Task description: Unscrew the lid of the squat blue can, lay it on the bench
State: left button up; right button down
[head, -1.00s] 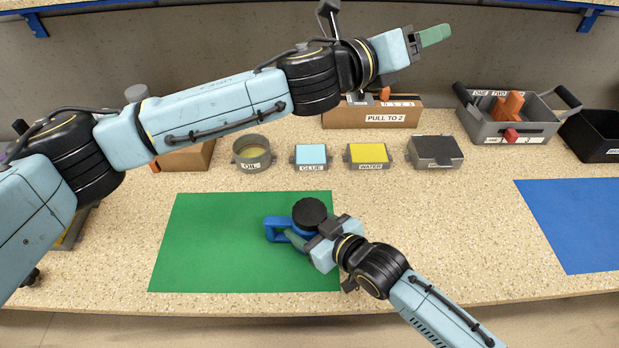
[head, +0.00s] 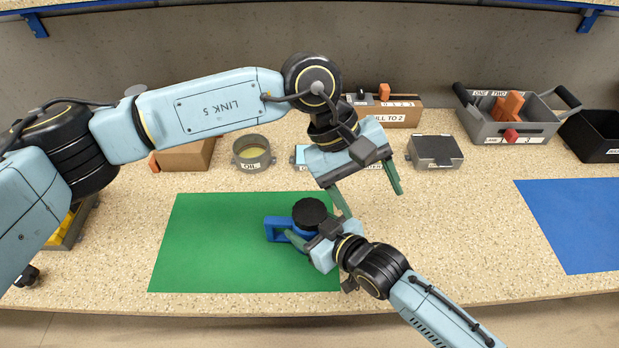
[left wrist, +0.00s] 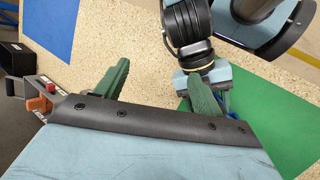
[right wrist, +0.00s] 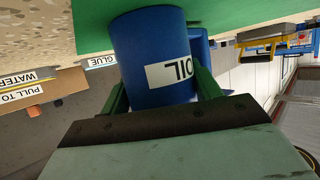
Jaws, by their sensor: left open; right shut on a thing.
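The squat blue can (head: 300,232) stands on the green mat (head: 210,250), its blue handle to the left. Its black ribbed lid (head: 309,212) is on top. My right gripper (head: 303,240) is shut on the can's body; the right wrist view shows the can (right wrist: 150,40) between its green fingers, with an upside-down OIL label. My left gripper (head: 372,203) is open and empty, above and to the right of the lid, fingers pointing down. In the left wrist view its fingers (left wrist: 160,75) are apart, and the lid cannot be made out.
Behind the mat stand an OIL bowl (head: 252,152), a GLUE container partly hidden by my left gripper, and a grey box (head: 435,150). A grey tote (head: 508,128) is at the back right. The bench (head: 460,240) is bare between the green and blue mats (head: 580,225).

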aim_at(309, 211)
pick_arm(q)
jog(key=w+a+f+t+y, duration=0.1)
jog(key=a, duration=0.1)
jog(key=w+a+f+m+t+y, duration=0.1)
jog(key=w+a+y, duration=0.1)
jog(key=a, duration=0.1)
jog(key=w+a+f+t+y, duration=0.1)
jog(key=a+y, duration=0.1)
jog(key=a, duration=0.1)
jog(key=shift+w+a, duration=0.25)
jog(key=shift+w, duration=0.1)
jog(key=shift+a+f+y, duration=0.15)
jog(key=shift+f+y, duration=0.1)
jog(key=shift+y, duration=0.05)
notch_tip(309, 211, down, 7)
jog(key=shift+f, duration=0.2)
jog(key=shift+c, duration=0.5)
jog(key=c, duration=0.7)
jog(key=n, duration=0.3)
jog(key=shift+w, duration=0.1)
jog(key=n, duration=0.5)
jog(key=shift+r+n, duration=0.1)
jog(key=shift+n, duration=0.3)
jog(key=n, duration=0.7)
